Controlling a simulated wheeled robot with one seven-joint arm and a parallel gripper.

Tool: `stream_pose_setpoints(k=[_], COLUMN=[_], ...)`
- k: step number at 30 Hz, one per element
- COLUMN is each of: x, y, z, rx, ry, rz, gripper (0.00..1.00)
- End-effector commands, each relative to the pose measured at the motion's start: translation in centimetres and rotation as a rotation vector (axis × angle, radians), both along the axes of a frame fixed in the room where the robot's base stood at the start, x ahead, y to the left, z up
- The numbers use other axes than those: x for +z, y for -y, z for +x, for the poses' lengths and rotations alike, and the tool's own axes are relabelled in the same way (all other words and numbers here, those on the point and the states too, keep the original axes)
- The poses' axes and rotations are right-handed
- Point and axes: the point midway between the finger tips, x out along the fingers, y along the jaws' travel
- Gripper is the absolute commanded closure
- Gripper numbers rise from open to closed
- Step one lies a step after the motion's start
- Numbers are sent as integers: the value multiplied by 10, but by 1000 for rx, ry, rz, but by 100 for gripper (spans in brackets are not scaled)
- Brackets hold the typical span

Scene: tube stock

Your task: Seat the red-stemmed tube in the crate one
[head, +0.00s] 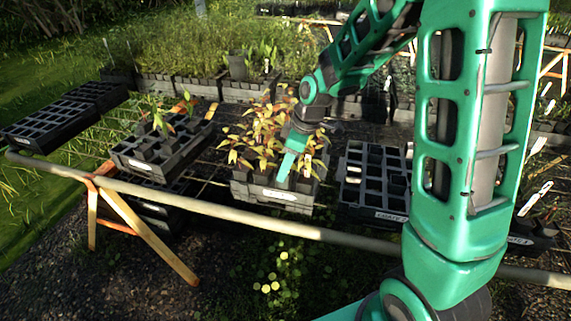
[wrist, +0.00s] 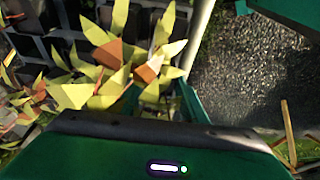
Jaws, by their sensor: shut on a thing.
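My gripper (head: 286,168) reaches down into the front middle crate (head: 272,193), among plants with yellow and orange-red leaves (head: 262,135). In the wrist view, yellow and orange leaves (wrist: 145,62) crowd against a green finger (wrist: 190,100). My gripper is shut on a tube there, but the leaves and my own wrist hide the tube body and its stem. I cannot tell whether the tube is still down in its cell. A dark crate with open cells (head: 372,172) stands just right of the middle crate. Its label is too small to read surely.
A crate with a few green-leaved tubes (head: 150,160) stands to the left, and an empty dark tray (head: 50,125) lies farther left. Another labelled crate (head: 522,240) is partly behind my arm. A long rail (head: 230,212) runs along the bench front.

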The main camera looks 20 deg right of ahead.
Motion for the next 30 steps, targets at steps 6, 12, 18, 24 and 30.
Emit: stream_pose_setpoints(k=[6, 12, 18, 24, 30], x=[-8, -14, -16, -16, -18], y=[0, 0, 0, 0, 0], z=[0, 0, 0, 0, 0], rx=[1, 0, 0, 0, 0], ry=[-2, -1, 0, 0, -1], rz=[0, 0, 0, 0, -1], gripper=[100, 100, 100, 100, 100])
